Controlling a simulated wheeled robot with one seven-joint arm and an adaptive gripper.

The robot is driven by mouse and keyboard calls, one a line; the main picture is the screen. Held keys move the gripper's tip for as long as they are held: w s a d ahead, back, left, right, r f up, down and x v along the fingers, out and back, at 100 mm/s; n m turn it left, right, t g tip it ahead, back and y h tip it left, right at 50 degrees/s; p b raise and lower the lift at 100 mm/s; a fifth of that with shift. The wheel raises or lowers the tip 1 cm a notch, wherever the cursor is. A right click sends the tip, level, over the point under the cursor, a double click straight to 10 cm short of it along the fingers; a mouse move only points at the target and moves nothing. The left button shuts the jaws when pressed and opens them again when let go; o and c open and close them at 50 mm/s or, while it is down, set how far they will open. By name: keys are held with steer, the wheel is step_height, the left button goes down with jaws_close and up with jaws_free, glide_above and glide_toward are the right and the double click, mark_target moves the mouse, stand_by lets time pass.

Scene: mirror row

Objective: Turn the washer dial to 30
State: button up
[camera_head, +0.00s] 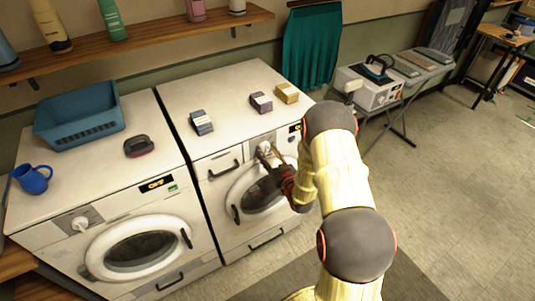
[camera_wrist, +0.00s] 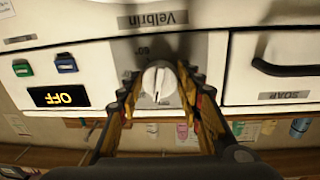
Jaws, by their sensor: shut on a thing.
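The right washer (camera_head: 225,200) is white with a round door, and my gripper reaches its front panel from the right. The washer dial (camera_wrist: 160,84) is a white round knob with a dark pointer line, on a grey plate. It also shows small in the head view (camera_head: 265,147). My gripper (camera_wrist: 160,74) is shut on the dial, one finger on each side. The wrist view is upside down; a 60 mark shows on the plate beside the dial, and other marks are hidden or too small to read. The washer's display (camera_wrist: 60,96) reads OFF.
The soap drawer (camera_wrist: 275,70) with its dark handle is beside the dial. Green (camera_wrist: 22,68) and blue (camera_wrist: 66,64) buttons sit above the display. The left washer (camera_head: 130,240) stands alongside. Small boxes (camera_head: 201,122) lie on top of the right washer. The floor at right is mostly clear.

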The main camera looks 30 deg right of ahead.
steer(key=m+b, duration=0.1)
steer(key=m, duration=0.2)
steer(key=shift+a+m+g+y, duration=0.1)
steer(key=shift+m+g+y, duration=0.2)
steer(key=shift+m, duration=1.6)
steer(key=o, duration=1.2)
steer(key=shift+r, duration=0.1)
steer(key=shift+c, duration=0.2)
steer(key=s, duration=1.2)
steer(key=shift+r, duration=0.35)
steer(key=shift+a, duration=0.1)
